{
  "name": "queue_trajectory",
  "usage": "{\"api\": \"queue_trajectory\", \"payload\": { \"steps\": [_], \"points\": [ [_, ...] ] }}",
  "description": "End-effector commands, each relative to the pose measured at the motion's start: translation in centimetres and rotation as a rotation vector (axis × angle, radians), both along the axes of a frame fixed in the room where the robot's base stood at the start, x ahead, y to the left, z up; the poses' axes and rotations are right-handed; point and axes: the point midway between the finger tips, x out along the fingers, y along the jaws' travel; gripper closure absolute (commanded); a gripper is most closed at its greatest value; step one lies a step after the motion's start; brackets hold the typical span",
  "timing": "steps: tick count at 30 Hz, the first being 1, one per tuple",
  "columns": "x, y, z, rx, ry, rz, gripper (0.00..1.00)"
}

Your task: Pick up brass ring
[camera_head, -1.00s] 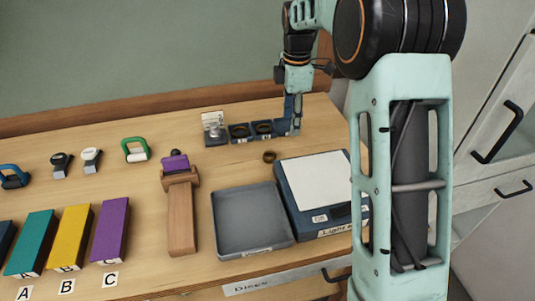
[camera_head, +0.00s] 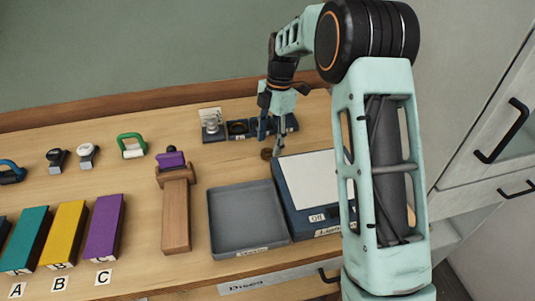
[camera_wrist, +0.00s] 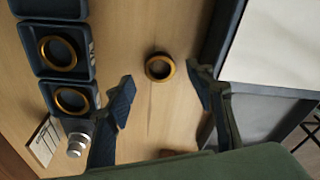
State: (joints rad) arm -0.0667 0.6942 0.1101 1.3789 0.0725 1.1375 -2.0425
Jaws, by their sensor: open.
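A small brass ring (camera_head: 266,154) lies flat on the wooden table behind the light pad and grey tray. In the wrist view the loose ring (camera_wrist: 160,68) has a dark inner side and a bright brass rim. My gripper (camera_head: 271,138) is above the table just by the ring, pointing down. In the wrist view my open gripper (camera_wrist: 160,88) has one finger on each side of the ring's line, and the ring appears slightly beyond the fingertips. Nothing is between the fingers that I can see.
Dark square holders with rings (camera_wrist: 58,53) stand close to the left finger in the wrist view. The light pad (camera_head: 305,177) is close on the other side. A grey tray (camera_head: 247,246), a wooden stand (camera_head: 176,215) and coloured blocks (camera_head: 105,226) lie further left.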

Motion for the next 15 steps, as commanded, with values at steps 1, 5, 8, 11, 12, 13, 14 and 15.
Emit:
{"api": "queue_trajectory", "payload": {
  "steps": [1,5,8,11,12,13,14,15],
  "points": [
    [-0.2,0.1,-0.8,-0.001,0.003,0.001,0.51],
    [-0.3,0.3,-2.4,0.000,0.002,0.001,0.51],
    [-0.2,0.3,-2.9,-0.001,-0.001,0.000,0.51],
    [-0.2,0.3,-2.9,0.000,-0.001,0.000,0.51],
    [-0.2,0.3,-2.9,0.000,-0.001,0.000,0.51],
    [-0.2,0.3,-2.9,0.000,-0.001,0.000,0.51],
    [-0.2,0.3,-2.9,0.000,-0.001,0.000,0.51],
    [-0.2,0.3,-2.9,0.000,-0.001,0.000,0.54]
  ]
}}
